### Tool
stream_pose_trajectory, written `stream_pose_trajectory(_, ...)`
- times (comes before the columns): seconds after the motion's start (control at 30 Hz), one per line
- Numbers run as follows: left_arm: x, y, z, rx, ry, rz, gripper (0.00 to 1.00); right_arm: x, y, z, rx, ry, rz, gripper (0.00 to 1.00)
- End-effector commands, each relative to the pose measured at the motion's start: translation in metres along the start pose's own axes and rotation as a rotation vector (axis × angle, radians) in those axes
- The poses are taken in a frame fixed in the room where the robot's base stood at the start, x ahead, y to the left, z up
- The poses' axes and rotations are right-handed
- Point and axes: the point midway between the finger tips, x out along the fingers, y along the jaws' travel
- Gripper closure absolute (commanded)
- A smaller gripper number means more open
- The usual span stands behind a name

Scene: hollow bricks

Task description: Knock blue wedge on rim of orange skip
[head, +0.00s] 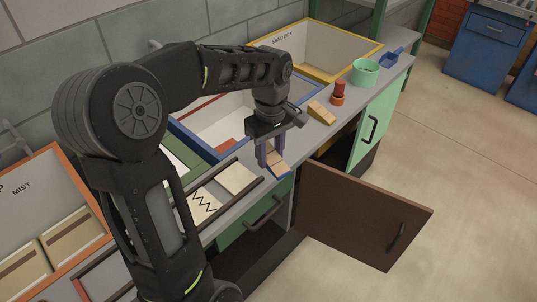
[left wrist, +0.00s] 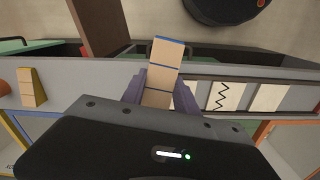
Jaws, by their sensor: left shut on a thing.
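The blue wedge (head: 277,163), a tan block with blue edges, is held in my left gripper (head: 269,153) above the front edge of the counter. In the left wrist view the wedge (left wrist: 163,62) sticks out between the two purple fingers, which are shut on it. The orange-rimmed skip (head: 38,186), with MIST lettered on its inner wall, is at the far left of the head view, well apart from the wedge. My arm hides part of the counter between them. My right gripper is not in view.
A blue-rimmed box (head: 199,115) stands behind my gripper, and a yellow-rimmed sand box (head: 322,45) farther back. A yellow-edged wedge (head: 321,113), a red cylinder (head: 338,90), a green cup (head: 365,74) and a blue scoop (head: 392,58) stand on the counter. A brown cabinet door (head: 360,215) hangs open.

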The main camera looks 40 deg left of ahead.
Motion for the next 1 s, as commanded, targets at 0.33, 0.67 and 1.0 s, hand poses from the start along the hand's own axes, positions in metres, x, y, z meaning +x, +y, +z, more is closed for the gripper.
stream_pose_trajectory(0.33,0.046,0.047,0.005,0.489,0.001,-0.008,1.0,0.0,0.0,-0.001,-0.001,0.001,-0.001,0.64)
stream_pose_trajectory(0.67,0.135,0.091,0.063,1.014,0.001,-0.014,1.0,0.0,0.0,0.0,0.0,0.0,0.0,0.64)
stream_pose_trajectory(1.0,0.201,0.097,0.136,1.295,-0.001,-0.001,1.0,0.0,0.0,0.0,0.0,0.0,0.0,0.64)
